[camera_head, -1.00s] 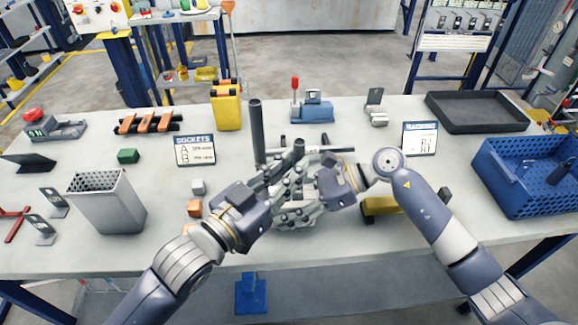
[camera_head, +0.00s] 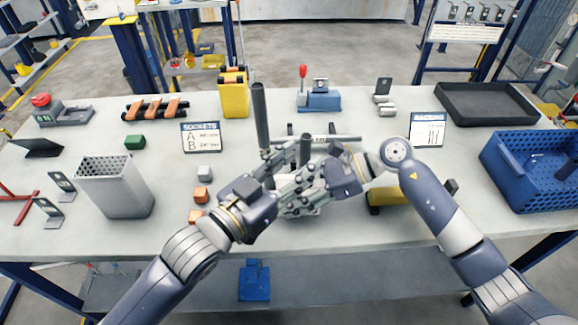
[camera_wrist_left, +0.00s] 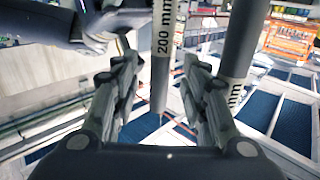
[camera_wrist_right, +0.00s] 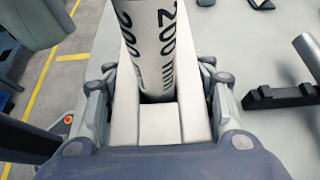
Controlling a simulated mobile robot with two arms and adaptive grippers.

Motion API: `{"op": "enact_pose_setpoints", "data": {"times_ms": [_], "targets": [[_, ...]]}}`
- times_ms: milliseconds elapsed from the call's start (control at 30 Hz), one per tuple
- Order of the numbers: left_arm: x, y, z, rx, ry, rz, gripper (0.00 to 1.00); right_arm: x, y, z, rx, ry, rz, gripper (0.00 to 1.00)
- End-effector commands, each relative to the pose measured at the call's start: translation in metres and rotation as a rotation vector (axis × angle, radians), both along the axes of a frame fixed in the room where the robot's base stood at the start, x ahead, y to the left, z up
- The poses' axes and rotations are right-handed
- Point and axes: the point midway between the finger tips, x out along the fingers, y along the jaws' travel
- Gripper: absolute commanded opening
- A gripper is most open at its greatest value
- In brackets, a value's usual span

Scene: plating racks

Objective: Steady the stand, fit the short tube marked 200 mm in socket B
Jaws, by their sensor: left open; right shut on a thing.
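The short tube (camera_head: 306,150) is dark with a pale band marked 200 mm. My right gripper (camera_head: 305,183) is shut on it, and its band fills the middle of the right wrist view (camera_wrist_right: 158,45). In the left wrist view the tube (camera_wrist_left: 161,75) shows its free lower end. A taller dark tube (camera_head: 261,115) stands upright to its left and also shows in the left wrist view (camera_wrist_left: 244,45). My left gripper (camera_head: 282,174) is open beside the tubes, its fingers apart. The stand and its sockets are mostly hidden behind my grippers; I cannot tell whether the left fingers touch it.
A pale tube (camera_head: 335,138) lies across dark rests behind my grippers. The sockets card (camera_head: 201,137) stands left, another card (camera_head: 427,129) right. A perforated bin (camera_head: 115,188), small blocks, a yellow block (camera_head: 388,196) and a blue crate (camera_head: 535,175) stand around.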

Motion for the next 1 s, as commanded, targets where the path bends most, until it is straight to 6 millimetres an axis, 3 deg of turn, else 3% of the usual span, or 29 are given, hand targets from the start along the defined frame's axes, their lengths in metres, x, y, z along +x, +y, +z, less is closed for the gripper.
{"op": "enact_pose_setpoints", "data": {"times_ms": [167,600,1000], "targets": [[-0.011,0.012,-0.002,0.002,0.002,0.002,0.41,-0.001,0.000,-0.002,-0.003,0.002,0.002,0.19],[-0.066,0.065,-0.002,0.003,0.001,-0.001,0.41,-0.001,0.000,-0.001,-0.003,0.002,0.001,0.19],[-0.085,0.084,0.000,-0.001,-0.001,0.000,0.41,-0.001,0.000,-0.001,-0.003,0.002,0.002,0.19]]}}
